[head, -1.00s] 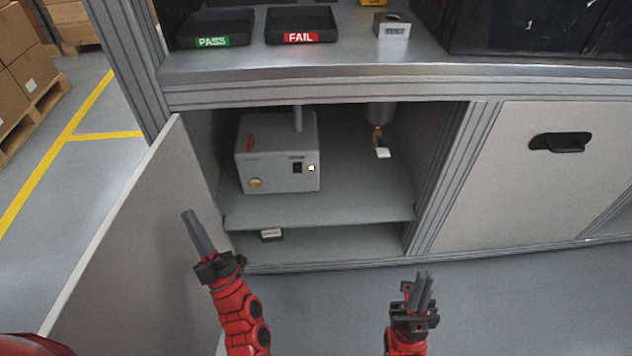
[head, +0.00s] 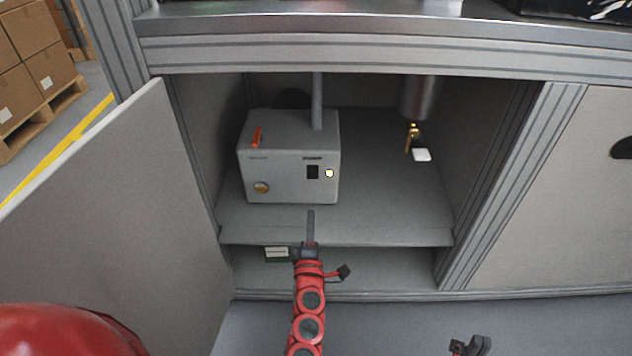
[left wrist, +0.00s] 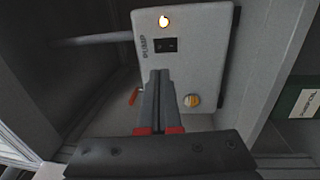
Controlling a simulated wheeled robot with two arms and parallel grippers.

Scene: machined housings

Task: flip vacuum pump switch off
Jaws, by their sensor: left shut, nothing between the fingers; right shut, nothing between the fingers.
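The vacuum pump (head: 285,165) is a grey box on the cabinet's upper shelf. Its front has a black rocker switch (head: 312,172), with a lit yellowish lamp (head: 329,173) beside it. In the left wrist view the switch (left wrist: 165,45) sits beside the word PUMP, with the lit lamp (left wrist: 164,21) above it. My left gripper (head: 311,213) is shut and empty, in front of the pump and below the switch; its fingers (left wrist: 160,75) point towards the switch, apart from it as far as I can tell. My right gripper (head: 470,346) is shut at the bottom edge, partly cut off.
A brass valve with a white tag (head: 421,155) hangs at the right. The open door (head: 125,190) stands at the left. A small labelled box (head: 277,253) lies on the lower shelf.

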